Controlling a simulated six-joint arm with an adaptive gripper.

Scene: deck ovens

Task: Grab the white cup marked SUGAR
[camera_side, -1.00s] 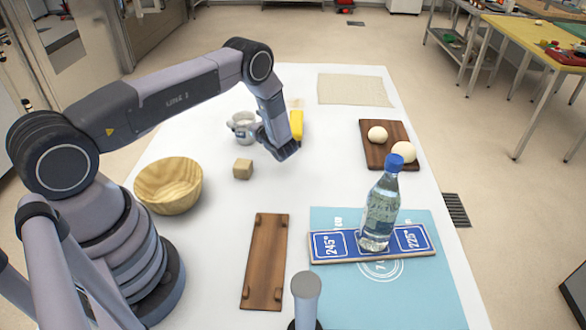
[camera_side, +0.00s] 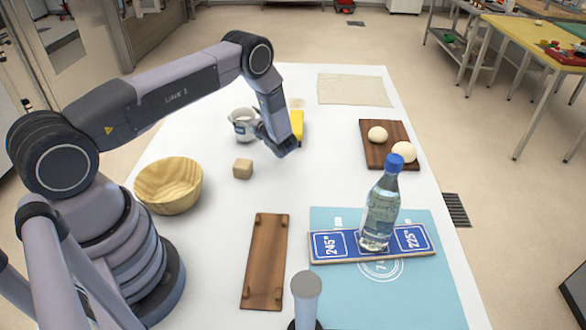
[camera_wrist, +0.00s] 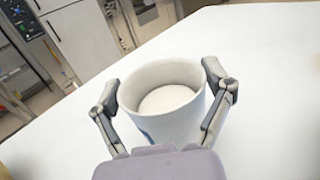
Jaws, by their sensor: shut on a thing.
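The white cup (camera_wrist: 165,122) is between the two fingers of my gripper (camera_wrist: 162,95) in the wrist view, one finger against each side. The cup holds a white filling, and a bit of blue marking shows low on its outer wall; the word on it cannot be read. In the side view the cup (camera_side: 241,120) is tilted, at the far left part of the table, with my gripper (camera_side: 256,128) shut on it from the right. I cannot tell whether it is clear of the table.
A yellow object (camera_side: 297,122) stands just right of my gripper. A small wooden block (camera_side: 242,169) and a wooden bowl (camera_side: 168,186) are nearer. A water bottle (camera_side: 380,208) stands on a blue sign board (camera_side: 331,246). A dark board (camera_side: 374,156) holds two pale balls.

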